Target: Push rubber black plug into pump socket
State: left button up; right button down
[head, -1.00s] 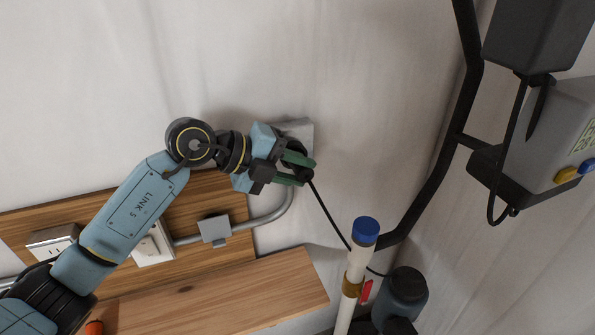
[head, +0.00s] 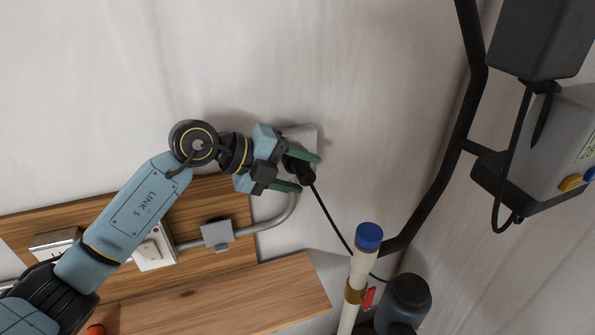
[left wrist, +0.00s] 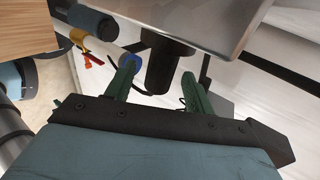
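The black rubber plug (head: 300,170) is at the grey socket box (head: 304,133) on the wall, its black cable running down to the right. In the left wrist view the plug (left wrist: 163,66) stands against the underside of the metal box (left wrist: 215,22). How deep it sits in the socket is hidden. My left gripper (head: 309,173) is open around the plug; in the left wrist view its two green fingers (left wrist: 160,92) stand apart, with a gap on each side of the plug. My right gripper is not in view.
A grey conduit (head: 270,225) curves up to the box. Below are a wooden board with outlets (head: 155,250) and a wooden shelf (head: 220,300). A white pipe with a blue cap (head: 369,236) stands right of the cable, and a black bent tube (head: 440,170) runs farther right.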

pick_arm(q)
jog(key=shift+s, duration=0.1)
jog(key=b+v, duration=0.2)
jog(key=v, duration=1.1)
jog(key=shift+a+b, duration=0.15)
jog(key=shift+b, duration=0.25)
jog(key=shift+r, duration=0.1)
